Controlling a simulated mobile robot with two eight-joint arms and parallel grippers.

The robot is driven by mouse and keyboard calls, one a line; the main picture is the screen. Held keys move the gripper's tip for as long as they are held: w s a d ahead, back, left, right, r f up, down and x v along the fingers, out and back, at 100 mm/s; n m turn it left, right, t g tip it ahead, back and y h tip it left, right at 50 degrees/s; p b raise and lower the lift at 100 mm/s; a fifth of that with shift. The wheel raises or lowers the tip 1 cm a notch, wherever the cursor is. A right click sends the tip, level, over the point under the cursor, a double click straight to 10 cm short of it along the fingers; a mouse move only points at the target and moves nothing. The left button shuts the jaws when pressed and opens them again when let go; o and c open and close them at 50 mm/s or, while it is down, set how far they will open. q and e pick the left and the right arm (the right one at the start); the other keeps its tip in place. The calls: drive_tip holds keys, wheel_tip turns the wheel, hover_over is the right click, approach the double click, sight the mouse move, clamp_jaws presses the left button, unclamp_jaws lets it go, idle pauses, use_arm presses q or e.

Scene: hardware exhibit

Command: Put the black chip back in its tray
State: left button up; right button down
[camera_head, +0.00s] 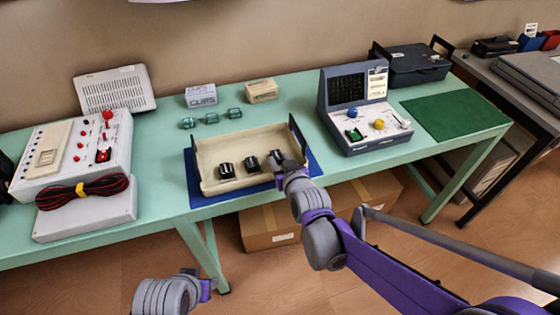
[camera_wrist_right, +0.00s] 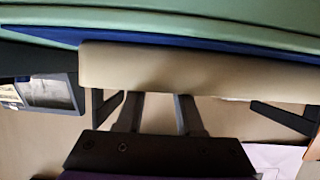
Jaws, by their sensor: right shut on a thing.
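The cream tray (camera_head: 240,143) sits on a blue mat on the green table in the head view. Three black chips stand in it in a row: a left one (camera_head: 227,170), a middle one (camera_head: 252,164) and a right one (camera_head: 274,157). My right gripper (camera_head: 281,163) reaches over the tray's front right part, at the right chip, and is shut on it; its fingertips are hard to make out. In the right wrist view the tray's cream wall (camera_wrist_right: 200,70) hides the fingertips and the chip. My left arm shows at the bottom left, its jaws unclear.
Teal clips (camera_head: 211,118) and two small boxes (camera_head: 201,95) stand behind the tray. A blue-grey instrument (camera_head: 352,110) stands to its right, and a white power unit (camera_head: 75,150) with coiled cable to its left. The green mat (camera_head: 455,115) is bare.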

drive_tip(key=shift+s+f+b, duration=0.2)
drive_tip(key=shift+f+b, duration=0.25)
drive_tip(key=shift+f, duration=0.15)
drive_tip(key=c, duration=0.5)
unclamp_jaws()
drive_tip(key=shift+c, duration=0.2)
drive_tip(key=shift+r, duration=0.25)
drive_tip(key=shift+r+p, duration=0.55)
drive_tip(key=shift+p, duration=0.05)
drive_tip(key=p+v, duration=0.2)
drive_tip(key=v, duration=1)
drive_tip(key=s+d+f+m+g+h, duration=0.1)
drive_tip(key=s+d+f+g+h, duration=0.1)
drive_tip(key=s+d+f+g, duration=0.2)
drive_tip(key=s+d+f+m+g+h, duration=0.2)
drive_tip(key=s+d+f+g, duration=0.2)
drive_tip(key=s+d, duration=0.6)
drive_tip(key=s+f, duration=0.1)
drive_tip(key=s, duration=0.5)
drive_tip(key=shift+m, duration=0.3)
drive_tip(key=shift+s+d, duration=0.1)
drive_tip(key=shift+s, duration=0.05)
